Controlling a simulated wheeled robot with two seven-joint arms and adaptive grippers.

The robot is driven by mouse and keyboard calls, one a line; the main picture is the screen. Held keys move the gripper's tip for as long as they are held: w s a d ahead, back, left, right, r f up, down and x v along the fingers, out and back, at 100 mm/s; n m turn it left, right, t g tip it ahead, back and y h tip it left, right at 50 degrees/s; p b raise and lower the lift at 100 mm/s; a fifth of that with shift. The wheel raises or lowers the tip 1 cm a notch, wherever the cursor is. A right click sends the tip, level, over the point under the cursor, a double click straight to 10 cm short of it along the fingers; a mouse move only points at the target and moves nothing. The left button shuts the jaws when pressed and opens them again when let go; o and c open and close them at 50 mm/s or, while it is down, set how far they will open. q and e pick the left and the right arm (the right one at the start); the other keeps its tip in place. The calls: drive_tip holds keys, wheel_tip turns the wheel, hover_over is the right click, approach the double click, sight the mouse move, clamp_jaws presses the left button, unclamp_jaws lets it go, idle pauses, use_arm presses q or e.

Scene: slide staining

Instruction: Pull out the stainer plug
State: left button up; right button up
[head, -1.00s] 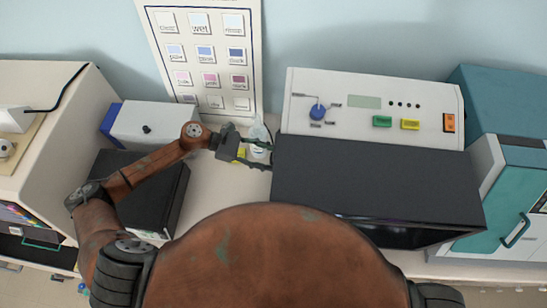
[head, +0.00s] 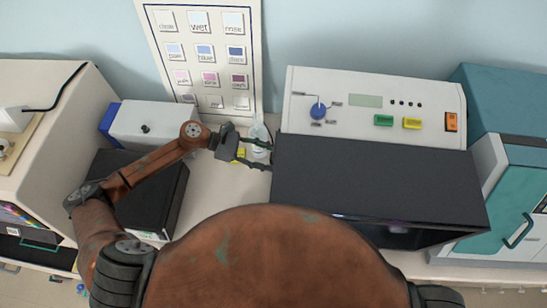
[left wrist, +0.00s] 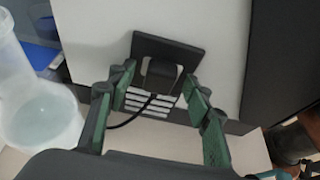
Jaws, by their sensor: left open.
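The stainer has a pale control panel (head: 360,105) and a black lid (head: 375,180), right of centre in the head view. In the left wrist view, the dark stainer plug (left wrist: 161,76) sits against a dark square plate (left wrist: 190,52) on the machine's pale side. A black cord (left wrist: 128,119) curves away from it to the left. My left gripper (left wrist: 158,80) is open, its fingers on either side of the plug with visible gaps. In the head view my left gripper (head: 266,155) reaches the stainer's left side; the plug is hidden there. My right gripper is not in view.
A clear flask (left wrist: 40,110) with pale liquid stands close left of my left gripper in the wrist view. A black box (head: 140,190) and a white-and-blue box (head: 155,125) stand left on the bench. A teal machine (head: 500,95) stands right.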

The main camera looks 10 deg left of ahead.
use_arm(q)
drive_tip(key=shift+c, duration=0.5)
clamp_jaws()
idle(0.3)
drive_tip(key=shift+a+b, duration=0.15)
drive_tip(key=shift+b, duration=0.15)
drive_tip(key=shift+a+b, duration=1.45)
drive_tip(key=shift+a, duration=1.4)
drive_tip(key=shift+s, duration=0.1)
